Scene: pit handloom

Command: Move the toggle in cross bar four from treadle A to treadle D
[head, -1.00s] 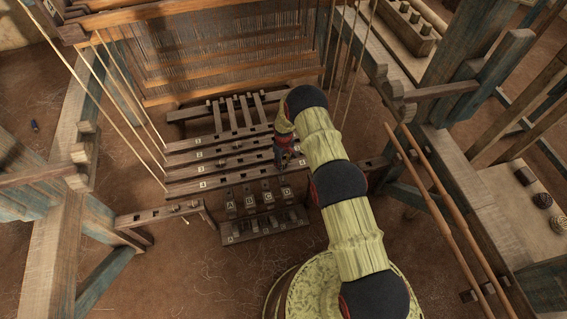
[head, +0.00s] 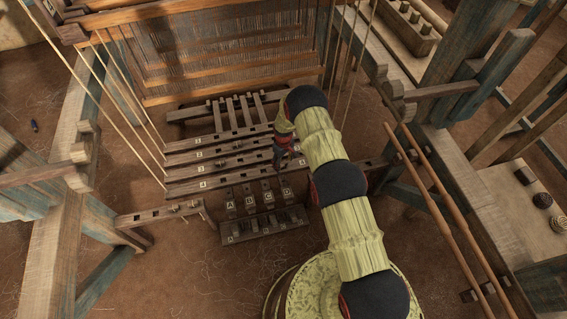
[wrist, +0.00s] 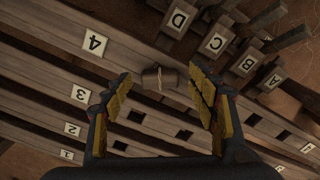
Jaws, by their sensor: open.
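The toggle (wrist: 160,79), a short brown peg with a pale cord around it, is on cross bar four (head: 232,178) in the wrist view. It sits at the bar's end near the 4 label (wrist: 94,42), roughly in line with treadle D (wrist: 180,19); how deep it sits I cannot tell. My gripper (wrist: 163,94) is open, with one finger either side of the toggle and gaps between. Treadle A (wrist: 275,80) is at the other end of the row. Empty holes show in the bar towards A. In the head view my gripper (head: 283,163) hides the toggle.
Treadle C (wrist: 215,42) and treadle B (wrist: 247,63) lie between D and A. Cross bar three (wrist: 80,93) runs parallel beside bar four. Loom posts and hanging ropes stand around; a side beam (head: 160,213) is at left.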

